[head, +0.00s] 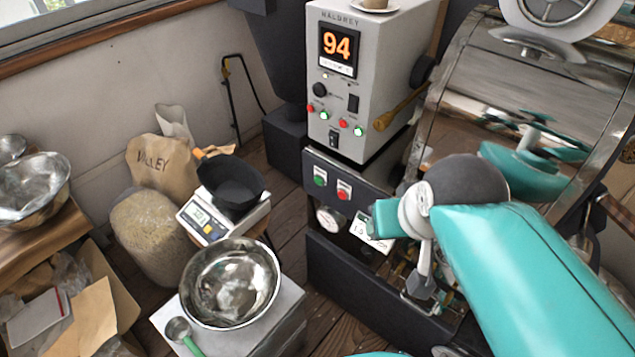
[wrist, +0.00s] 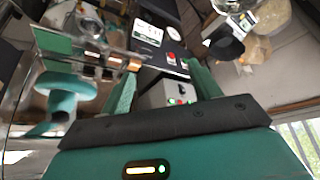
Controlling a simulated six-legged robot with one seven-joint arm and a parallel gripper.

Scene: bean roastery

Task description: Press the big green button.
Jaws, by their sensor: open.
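The big green button (head: 319,178) is on a small light plate on the dark front panel of the roaster, left of a red button (head: 343,190). In the wrist view, turned about, the red button (wrist: 171,58) shows beyond the fingers, with the green button (wrist: 184,66) close by, small and blurred. My gripper (head: 376,225) is in front of the panel, to the right of and below both buttons, apart from the green one. In the wrist view my gripper (wrist: 163,88) has its two teal fingers spread with nothing between them.
A grey control box (head: 345,90) showing 94, with small red and green lights, stands above the panel. A gauge (head: 328,219) and white label (head: 371,236) sit below. A metal bowl (head: 230,283) and scale (head: 212,216) stand at left. The green button's front looks clear.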

